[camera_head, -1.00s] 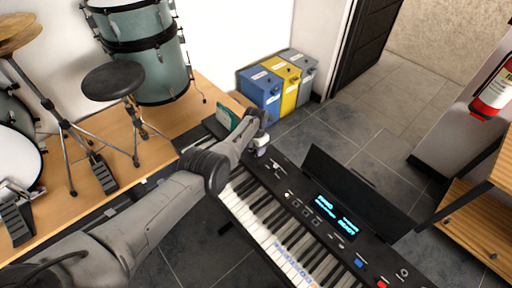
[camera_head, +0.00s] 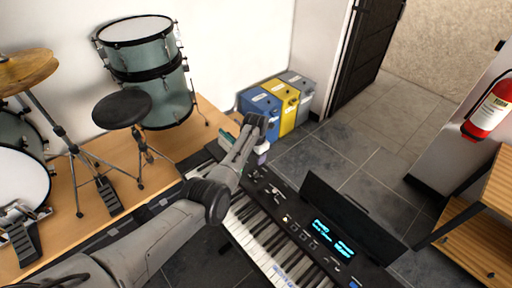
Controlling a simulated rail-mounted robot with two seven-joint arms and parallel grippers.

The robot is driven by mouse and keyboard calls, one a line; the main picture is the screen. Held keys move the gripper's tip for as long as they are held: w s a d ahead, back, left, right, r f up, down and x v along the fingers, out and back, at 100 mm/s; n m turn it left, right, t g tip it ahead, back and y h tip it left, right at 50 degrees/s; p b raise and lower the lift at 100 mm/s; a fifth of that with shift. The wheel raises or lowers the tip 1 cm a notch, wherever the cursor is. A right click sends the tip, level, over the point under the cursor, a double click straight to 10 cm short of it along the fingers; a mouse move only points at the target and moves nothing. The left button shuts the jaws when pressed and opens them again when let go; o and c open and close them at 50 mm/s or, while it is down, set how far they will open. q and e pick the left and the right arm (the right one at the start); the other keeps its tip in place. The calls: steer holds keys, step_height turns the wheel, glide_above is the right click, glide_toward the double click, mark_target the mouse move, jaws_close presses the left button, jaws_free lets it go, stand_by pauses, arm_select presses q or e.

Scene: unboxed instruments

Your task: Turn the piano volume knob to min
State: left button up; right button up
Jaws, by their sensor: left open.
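The piano (camera_head: 284,218) is a black electronic keyboard with white and black keys and a lit blue display (camera_head: 332,238). It runs from the middle of the view to the lower right. My left arm comes in from the lower left and crosses above its left end. My left gripper (camera_head: 262,152) is at that far left end, small in view, open, with nothing visible in it. Small controls show on the panel, but I cannot tell which is the volume knob; the arm hides part of that end. My right gripper is out of view.
A black music rest (camera_head: 352,216) stands along the piano's back edge. Blue, yellow and grey bins (camera_head: 290,103) stand behind the gripper. A drum kit with a stool (camera_head: 122,109) is on a wooden platform at left. A wooden shelf (camera_head: 478,235) and fire extinguisher (camera_head: 487,112) are at right.

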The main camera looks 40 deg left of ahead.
arm_select(q)
steer(key=shift+r, duration=1.25)
